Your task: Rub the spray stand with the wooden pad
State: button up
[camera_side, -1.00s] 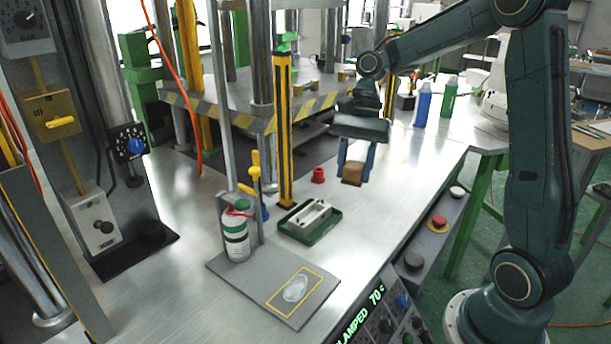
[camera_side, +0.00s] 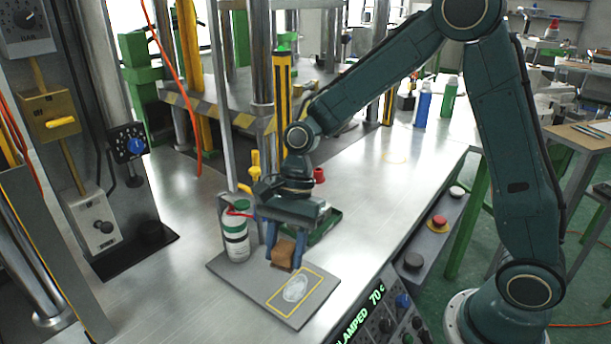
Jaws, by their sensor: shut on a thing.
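The spray stand is a grey plate (camera_side: 240,282) with a yellow rectangle around a pale oval patch (camera_side: 295,288). A white, green-banded spray can (camera_side: 235,238) stands upright at its back left, beside a post with a yellow lever (camera_side: 256,165). My gripper (camera_side: 284,258) is shut on the brown wooden pad (camera_side: 285,252). It holds the pad over the back part of the plate, just behind the yellow rectangle. I cannot tell whether the pad touches the plate.
A green tray (camera_side: 325,232) is partly hidden behind my gripper. A red piece (camera_side: 319,175) stands behind it. A yellow-black post (camera_side: 283,90) rises nearby. Blue (camera_side: 423,105) and green bottles (camera_side: 449,96) stand at the back right. A control panel (camera_side: 385,310) edges the front.

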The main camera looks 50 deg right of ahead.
jog(key=shift+s+a+f, duration=0.2)
jog(key=shift+a+f, duration=0.15)
jog(key=shift+a, duration=0.3)
jog(key=shift+s+a+f, duration=0.15)
jog(key=shift+a+f, duration=0.2)
jog(key=shift+a, duration=0.3)
